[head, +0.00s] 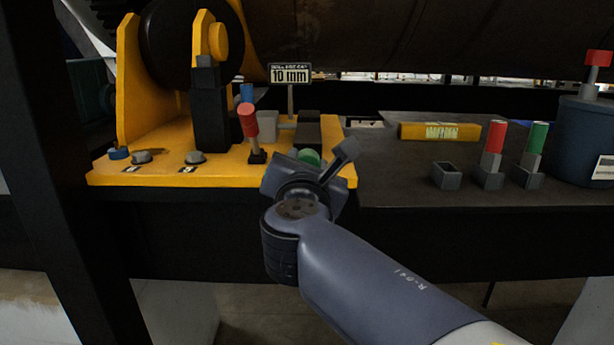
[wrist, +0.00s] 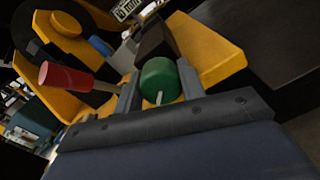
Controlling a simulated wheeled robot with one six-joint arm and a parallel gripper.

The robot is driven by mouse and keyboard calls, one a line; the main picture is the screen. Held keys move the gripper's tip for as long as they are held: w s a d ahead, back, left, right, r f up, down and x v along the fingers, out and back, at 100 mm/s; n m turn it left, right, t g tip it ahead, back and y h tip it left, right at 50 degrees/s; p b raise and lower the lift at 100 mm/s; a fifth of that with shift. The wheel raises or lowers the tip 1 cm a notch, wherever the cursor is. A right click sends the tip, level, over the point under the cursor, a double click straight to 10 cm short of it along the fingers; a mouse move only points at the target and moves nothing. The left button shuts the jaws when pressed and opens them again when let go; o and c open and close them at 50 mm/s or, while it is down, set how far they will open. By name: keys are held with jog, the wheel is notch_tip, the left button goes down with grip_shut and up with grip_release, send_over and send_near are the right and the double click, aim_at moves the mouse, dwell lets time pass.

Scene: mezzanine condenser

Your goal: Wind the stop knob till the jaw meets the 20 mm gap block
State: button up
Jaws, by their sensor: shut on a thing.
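My gripper (head: 312,170) is at the front right of the yellow machine bed (head: 225,175). Its fingers (wrist: 160,85) are shut on a green knob (wrist: 160,80) with a pale line on it; the knob also shows in the head view (head: 309,157), partly hidden by my gripper. I take it as the stop knob. A blue-topped piece (head: 247,92) stands behind the red-handled lever (head: 248,120), next to a grey block (head: 267,125). It may be a gap block; I see no size on it. Which part is the jaw, and whether it touches, I cannot tell.
A sign (head: 290,73) reads 10 mm. On the dark bench right stand red-topped (head: 494,140) and green-topped (head: 536,142) pieces in grey holders, an empty holder (head: 447,175), a yellow level (head: 440,131) and a blue drum (head: 585,140). The lever stands close left of my gripper.

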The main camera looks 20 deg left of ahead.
jog(key=shift+m, duration=0.8)
jog(key=o, duration=1)
